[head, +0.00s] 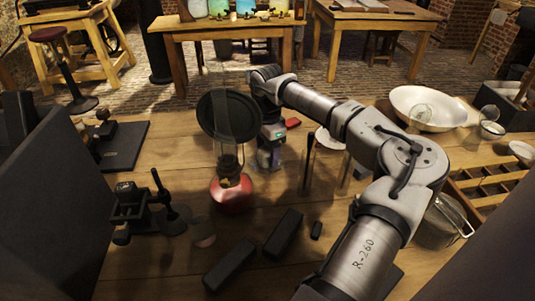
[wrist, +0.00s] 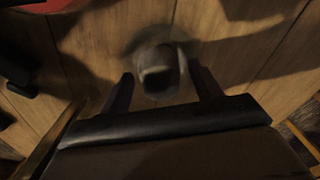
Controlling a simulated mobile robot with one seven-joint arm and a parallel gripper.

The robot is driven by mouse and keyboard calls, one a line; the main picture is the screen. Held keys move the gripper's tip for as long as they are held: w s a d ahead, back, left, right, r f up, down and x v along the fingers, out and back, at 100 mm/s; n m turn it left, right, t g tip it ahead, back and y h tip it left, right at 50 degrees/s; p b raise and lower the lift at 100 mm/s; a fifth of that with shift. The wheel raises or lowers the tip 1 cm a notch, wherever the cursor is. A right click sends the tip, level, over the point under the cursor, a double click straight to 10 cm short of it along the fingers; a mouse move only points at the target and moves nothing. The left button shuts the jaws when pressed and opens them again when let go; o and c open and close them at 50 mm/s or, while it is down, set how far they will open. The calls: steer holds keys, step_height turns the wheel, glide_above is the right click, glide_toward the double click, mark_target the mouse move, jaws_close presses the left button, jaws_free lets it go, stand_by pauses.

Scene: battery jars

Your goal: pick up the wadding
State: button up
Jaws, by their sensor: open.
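My gripper (wrist: 160,73) is open and points down over the table. In the wrist view, a small rounded grey object (wrist: 158,72), blurred, lies between or just beyond the two fingertips; it may be the wadding, but I cannot tell for sure. No finger clearly touches it. In the head view, my gripper (head: 270,150) is low over the table, just right of the red-based lamp, and its fingertips are hard to make out. I cannot pick out the wadding in the head view.
The red-based lamp (head: 232,193) with a dark round disc (head: 230,113) stands close to the left of my gripper. Black blocks (head: 284,234) lie in front. A white bowl (head: 428,108) sits at the back right.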

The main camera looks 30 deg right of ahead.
steer(key=c, duration=1)
steer(key=shift+r, duration=0.15)
steer(key=shift+c, duration=0.2)
step_height(320, 180, up, 19)
steer(key=b, duration=0.1)
step_height(320, 180, up, 9)
steer(key=p, duration=0.7)
glide_above(267, 148)
step_height(267, 148, down, 8)
steer(key=b, duration=0.7)
